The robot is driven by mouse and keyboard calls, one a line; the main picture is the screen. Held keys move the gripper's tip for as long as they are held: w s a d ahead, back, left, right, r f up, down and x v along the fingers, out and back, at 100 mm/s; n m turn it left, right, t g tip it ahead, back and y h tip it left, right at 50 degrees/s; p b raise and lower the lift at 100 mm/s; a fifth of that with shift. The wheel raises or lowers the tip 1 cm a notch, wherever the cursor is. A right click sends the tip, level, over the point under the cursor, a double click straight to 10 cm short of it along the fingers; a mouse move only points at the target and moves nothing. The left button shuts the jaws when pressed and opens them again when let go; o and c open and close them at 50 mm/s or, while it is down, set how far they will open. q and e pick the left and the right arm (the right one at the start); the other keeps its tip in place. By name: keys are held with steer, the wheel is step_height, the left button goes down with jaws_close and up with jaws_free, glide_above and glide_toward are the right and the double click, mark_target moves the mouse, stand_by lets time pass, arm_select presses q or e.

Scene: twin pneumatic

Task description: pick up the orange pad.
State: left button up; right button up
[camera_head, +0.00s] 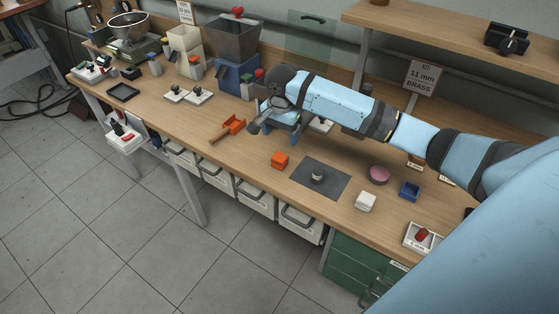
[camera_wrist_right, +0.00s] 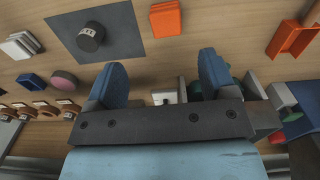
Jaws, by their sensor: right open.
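The orange pad (camera_head: 279,160) is a small block lying on the wooden bench, left of a dark grey mat. In the right wrist view the orange pad (camera_wrist_right: 165,18) is at the top, beyond the fingertips and between their lines. My right gripper (camera_head: 283,128) is behind the pad in the head view, apart from it. In the right wrist view its two blue fingers (camera_wrist_right: 161,70) are spread with nothing held between them. My left gripper is not in view.
A dark mat (camera_head: 305,187) bears a grey cylinder (camera_head: 317,173). An orange scoop (camera_head: 232,125) lies left of the pad. A white block (camera_head: 365,201), pink disc (camera_head: 378,175) and blue box (camera_head: 409,191) are to the right. Bare wood surrounds the pad.

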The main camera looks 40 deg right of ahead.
mark_target(279, 158)
step_height(279, 158, down, 6)
steer(key=shift+f, duration=0.15)
steer(key=f, duration=0.5)
steer(key=shift+w+a+f, duration=0.1)
steer(key=shift+w, duration=0.3)
steer(key=c, duration=1)
